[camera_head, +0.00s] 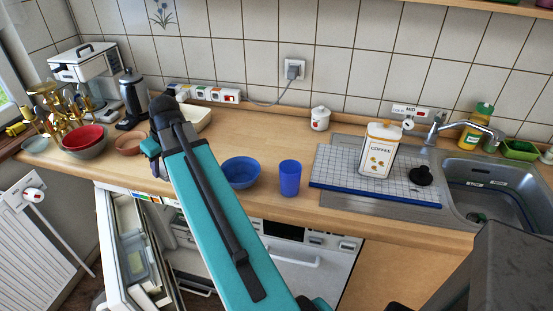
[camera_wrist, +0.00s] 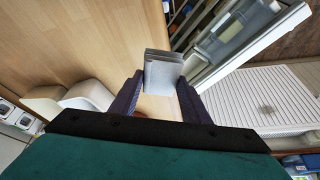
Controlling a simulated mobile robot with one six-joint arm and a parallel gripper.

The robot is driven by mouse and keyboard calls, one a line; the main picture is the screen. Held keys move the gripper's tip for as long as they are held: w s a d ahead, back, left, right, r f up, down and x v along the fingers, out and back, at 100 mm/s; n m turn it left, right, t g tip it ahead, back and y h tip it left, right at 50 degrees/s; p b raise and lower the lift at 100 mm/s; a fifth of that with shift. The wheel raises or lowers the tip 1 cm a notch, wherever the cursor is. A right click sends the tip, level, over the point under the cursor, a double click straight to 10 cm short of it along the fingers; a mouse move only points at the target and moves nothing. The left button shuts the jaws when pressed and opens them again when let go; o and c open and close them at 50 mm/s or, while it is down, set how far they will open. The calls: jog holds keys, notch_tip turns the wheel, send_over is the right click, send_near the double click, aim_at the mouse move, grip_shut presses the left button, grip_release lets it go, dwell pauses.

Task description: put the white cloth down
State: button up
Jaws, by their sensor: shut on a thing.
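In the wrist view my gripper (camera_wrist: 160,92) has its two dark fingers on either side of a small pale grey, layered block, which looks like the folded white cloth (camera_wrist: 163,72). The fingers are shut on it.
A blue bowl (camera_head: 241,173), blue cup (camera_head: 290,178) and coffee tin (camera_head: 380,150) stand right of my arm.

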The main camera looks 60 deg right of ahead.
jog(key=s+d+r, duration=0.1)
jog(key=s+d, duration=0.6)
jog(key=d, duration=0.4)
jog(key=s+d+r, duration=0.1)
jog(key=s+d, duration=0.6)
jog(key=d, duration=0.4)
jog(key=s+d+r, duration=0.1)
jog(key=s+d, duration=0.7)
jog(key=d, duration=0.4)
jog(key=shift+m+p, duration=0.3)
jog(key=shift+p, duration=0.1)
jog(key=shift+f+p, duration=0.85)
jog(key=shift+f, duration=2.2)
jog(key=shift+f, duration=0.1)
jog(key=shift+f+p, duration=0.55)
jog(key=shift+f, duration=1.25)
jog(key=shift+f, duration=0.15)
